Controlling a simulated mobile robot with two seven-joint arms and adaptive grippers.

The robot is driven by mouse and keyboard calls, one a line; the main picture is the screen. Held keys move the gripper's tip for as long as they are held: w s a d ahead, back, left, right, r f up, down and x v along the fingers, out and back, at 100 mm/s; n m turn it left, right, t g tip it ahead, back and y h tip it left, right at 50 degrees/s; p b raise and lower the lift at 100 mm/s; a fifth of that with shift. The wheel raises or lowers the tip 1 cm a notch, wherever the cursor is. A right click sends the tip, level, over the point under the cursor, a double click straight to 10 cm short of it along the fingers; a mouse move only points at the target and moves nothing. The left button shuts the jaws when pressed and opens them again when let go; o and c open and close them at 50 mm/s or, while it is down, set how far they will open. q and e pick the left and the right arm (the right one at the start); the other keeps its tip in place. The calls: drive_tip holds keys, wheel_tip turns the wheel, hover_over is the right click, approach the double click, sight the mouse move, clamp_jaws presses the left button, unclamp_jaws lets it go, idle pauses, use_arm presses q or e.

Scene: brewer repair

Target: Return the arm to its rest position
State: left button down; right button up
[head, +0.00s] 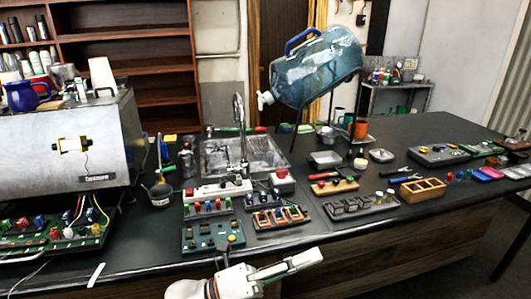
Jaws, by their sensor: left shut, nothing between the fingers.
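My left gripper (312,258) shows at the bottom middle of the head view, in front of the counter's front edge. It is white and grey, points to the right, and its fingers are closed with nothing held between them. My right gripper is not in view. The rest of the left arm is cut off by the bottom edge of the picture.
The dark counter (300,221) carries several component boards, including a green one (212,235) close to my gripper. A steel brewer (60,145) stands at the left. A sink (215,160) and a tilted blue water jug (315,70) are behind.

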use_arm(q)
drive_tip(key=w+a+f+n+t+y, duration=0.3)
drive_tip(key=a+f+n+t+y, duration=0.3)
drive_tip(key=a+f+n, duration=0.45)
drive_tip(key=w+a+f+n+t+y, duration=0.3)
drive_tip(key=a+f+n+t+y, duration=0.3)
drive_tip(key=n, duration=0.7)
drive_tip(key=s+a+f+n+g+y, duration=0.3)
drive_tip(key=s+a+f+n, duration=0.3)
drive_tip(key=f, duration=0.5)
drive_tip(key=s+a+f+n+g+y, duration=0.3)
drive_tip(key=s+a+f+n+y, duration=0.1)
drive_tip(key=s+a+f, duration=0.4)
wheel_tip(320, 180, down, 4)
drive_tip(key=s+n, duration=0.1)
drive_tip(key=s, duration=0.1)
drive_tip(key=shift+s+f+n, duration=0.15)
drive_tip(key=shift+s+n, duration=0.15)
drive_tip(key=shift+n, duration=0.05)
